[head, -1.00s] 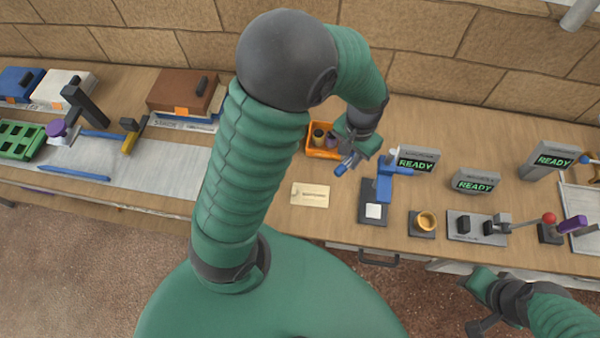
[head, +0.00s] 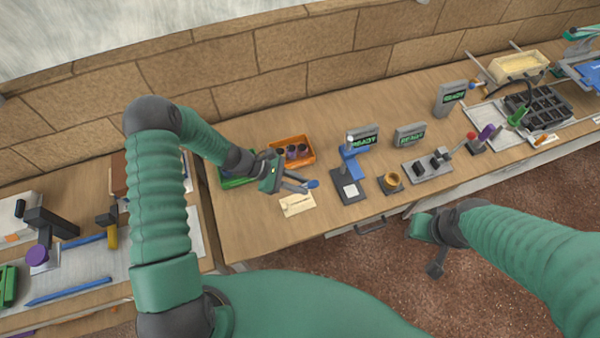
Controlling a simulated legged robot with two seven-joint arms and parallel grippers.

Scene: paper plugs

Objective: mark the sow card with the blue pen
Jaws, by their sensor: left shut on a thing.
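The sow card, a small cream card (head: 297,206), lies flat on the wooden table, with print too small to read. I cannot tell whether the pen touches the card. My right gripper (head: 431,247) hangs in front of the table, over the floor, away from the card; its jaw opening is unclear.
An orange box (head: 308,141) with dark round items stands behind the left gripper. Bare table lies left of the card.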

